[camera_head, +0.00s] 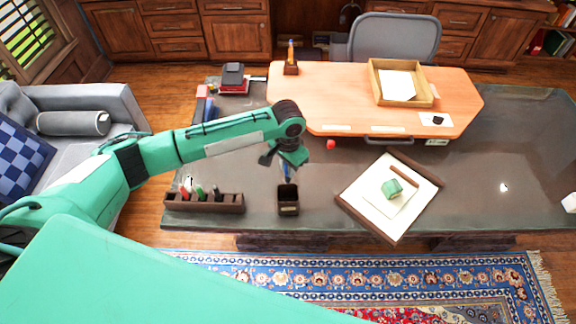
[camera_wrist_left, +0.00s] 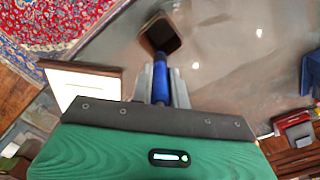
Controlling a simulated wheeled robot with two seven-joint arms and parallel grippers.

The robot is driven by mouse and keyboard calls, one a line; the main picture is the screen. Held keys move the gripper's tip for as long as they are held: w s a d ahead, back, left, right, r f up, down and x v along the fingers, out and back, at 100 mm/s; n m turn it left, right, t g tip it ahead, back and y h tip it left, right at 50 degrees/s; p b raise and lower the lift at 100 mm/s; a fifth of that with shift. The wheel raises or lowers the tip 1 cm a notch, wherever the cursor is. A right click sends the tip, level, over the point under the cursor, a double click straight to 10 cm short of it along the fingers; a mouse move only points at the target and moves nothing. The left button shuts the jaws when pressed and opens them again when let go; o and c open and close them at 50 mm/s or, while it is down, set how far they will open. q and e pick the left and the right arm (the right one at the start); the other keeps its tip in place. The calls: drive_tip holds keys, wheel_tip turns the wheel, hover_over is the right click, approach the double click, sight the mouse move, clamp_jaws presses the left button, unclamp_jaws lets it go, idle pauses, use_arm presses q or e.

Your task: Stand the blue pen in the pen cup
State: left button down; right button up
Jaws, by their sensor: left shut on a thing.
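The blue pen (camera_head: 286,172) is held by my left gripper (camera_head: 284,163), pointing down, with its lower end close above the dark pen cup (camera_head: 288,208) in the head view. In the left wrist view the blue pen (camera_wrist_left: 161,78) sits between the two fingers of my left gripper (camera_wrist_left: 161,84), and the pen cup (camera_wrist_left: 160,35) lies just beyond its far end. I cannot tell whether the pen tip is above the rim or inside it. The pen cup stands upright near the front edge of the desk. My right gripper is not in view.
A dark organizer (camera_head: 204,203) with several coloured items stands left of the cup. A red ball-like item (camera_head: 331,144) is behind. The desk's right part is mostly clear.

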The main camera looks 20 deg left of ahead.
sight(288, 182)
use_arm(q)
wheel_tip(288, 182, down, 4)
drive_tip(key=b, duration=0.3)
drive_tip(key=shift+r, duration=0.15)
drive_tip(key=shift+f, duration=1.05)
drive_tip(key=shift+f+b, duration=0.45)
drive_tip(key=shift+f, duration=0.75)
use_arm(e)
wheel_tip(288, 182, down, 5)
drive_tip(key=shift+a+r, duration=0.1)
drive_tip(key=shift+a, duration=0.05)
use_arm(q)
drive_tip(key=c, duration=1.3)
unclamp_jaws()
